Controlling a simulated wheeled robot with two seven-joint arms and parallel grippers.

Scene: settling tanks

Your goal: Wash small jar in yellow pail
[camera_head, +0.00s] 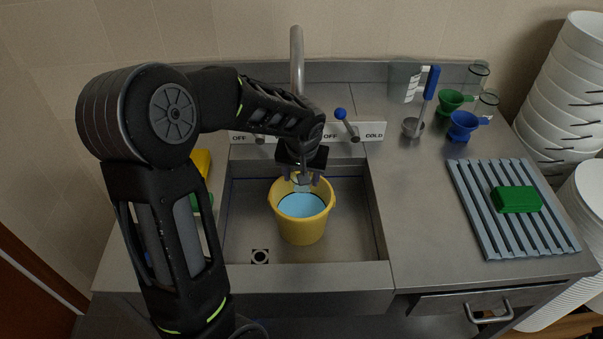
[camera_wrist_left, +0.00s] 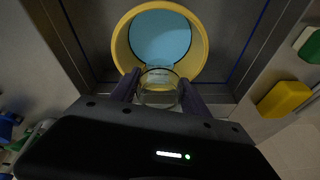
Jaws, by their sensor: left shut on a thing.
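The yellow pail (camera_head: 304,230) stands in the steel sink and holds light blue water. It also shows in the left wrist view (camera_wrist_left: 120,42). My left gripper (camera_head: 303,180) points down over the back part of the pail's mouth. In the left wrist view its fingers (camera_wrist_left: 158,92) are shut on a small clear jar (camera_wrist_left: 160,92), one on each side of it. The jar is above the pail's near rim in that view; whether it touches the water I cannot tell. In the head view the jar is mostly hidden by the gripper. My right gripper is not in view.
A blue-knobbed tap lever (camera_head: 341,115) and faucet (camera_head: 297,60) stand behind the sink. A grey slatted rack (camera_head: 470,215) with a green sponge (camera_head: 516,199) is at right. Funnels, a ladle and glassware stand behind it. A yellow block (camera_head: 203,162) is left of the sink.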

